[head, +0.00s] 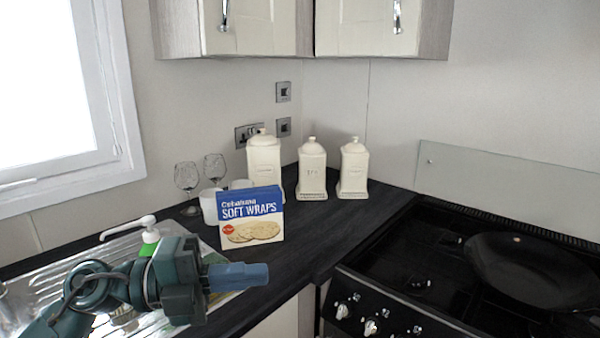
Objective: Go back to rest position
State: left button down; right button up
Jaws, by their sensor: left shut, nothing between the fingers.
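My left gripper (240,276) comes in from the lower left, over the sink drainer and the front edge of the dark worktop. Its blue fingers are shut, with nothing between them, and point right. A blue and white soft wraps box (250,217) stands upright on the worktop behind the gripper, apart from it. My right gripper is not in view.
A metal sink drainer (95,262) with a white-topped pump bottle (149,236) lies at left. Two wine glasses (187,179), white mugs and three cream canisters (312,170) stand behind the box. A black hob (440,270) with a dark pan (530,265) is at right.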

pick_arm(q)
jog(key=w+a+f+n+t+y+p, duration=0.1)
jog(key=a+f+n+t+y, duration=0.2)
jog(key=f+n+t+y, duration=0.65)
jog(key=a+f+n+t+p, duration=0.25)
jog(key=f+n+t, duration=0.3)
jog(key=n, duration=0.95)
jog(key=s+a+f+n+g+y, duration=0.1)
jog(key=s+f+n+g+y, duration=0.1)
jog(key=s+f, duration=0.4)
jog(key=s+f+n+g+y, duration=0.3)
jog(key=s+f, duration=0.4)
jog(key=f, duration=0.5)
jog(key=shift+s+a+f+n+g, duration=0.25)
jog(key=shift+a+n+g, duration=0.1)
jog(key=shift+n+g, duration=0.6)
